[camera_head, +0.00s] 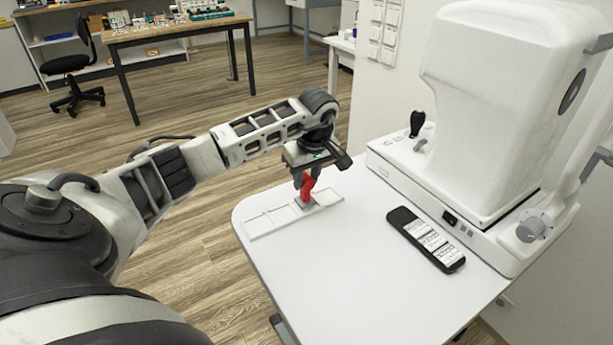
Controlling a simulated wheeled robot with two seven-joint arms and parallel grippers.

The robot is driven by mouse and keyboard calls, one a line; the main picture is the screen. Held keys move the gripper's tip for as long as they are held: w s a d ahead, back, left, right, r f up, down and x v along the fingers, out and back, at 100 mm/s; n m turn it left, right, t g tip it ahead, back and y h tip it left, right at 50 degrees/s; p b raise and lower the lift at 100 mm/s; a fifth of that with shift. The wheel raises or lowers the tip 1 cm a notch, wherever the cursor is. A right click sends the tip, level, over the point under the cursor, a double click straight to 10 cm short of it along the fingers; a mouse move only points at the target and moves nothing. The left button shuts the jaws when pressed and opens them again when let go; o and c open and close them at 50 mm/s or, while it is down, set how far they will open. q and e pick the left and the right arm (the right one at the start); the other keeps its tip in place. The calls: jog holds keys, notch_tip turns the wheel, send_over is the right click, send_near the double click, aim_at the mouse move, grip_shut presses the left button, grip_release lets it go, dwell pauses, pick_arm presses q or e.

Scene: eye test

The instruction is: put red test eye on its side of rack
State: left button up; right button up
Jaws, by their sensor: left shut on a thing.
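The red test eye (307,188) is between the fingers of my left gripper (305,181), which is shut on it. The gripper points down over the white rack (262,224), a flat tray with several compartments near the table's left back edge. The red test eye is at the rack's middle-right part. I cannot tell whether it touches the rack's floor or hangs just above it. The gripper hides part of the eye. My right gripper is not in view.
A large white eye-test machine (490,110) with a black joystick (416,123) stands on the right of the white table (340,290). A black remote-like device (426,239) lies in front of it. The table's front left is clear. A wooden desk (180,30) and a chair (70,66) stand far back.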

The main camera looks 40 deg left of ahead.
pick_arm(q)
jog(key=shift+f+b, duration=0.4)
jog(key=shift+f, duration=0.2)
dwell(0.3)
jog(key=o, duration=0.9)
jog(key=shift+o, duration=0.2)
jog(key=d+r, duration=0.3)
jog(key=r, duration=1.2)
jog(key=shift+s+r, duration=0.3)
jog(key=shift+s, duration=0.1)
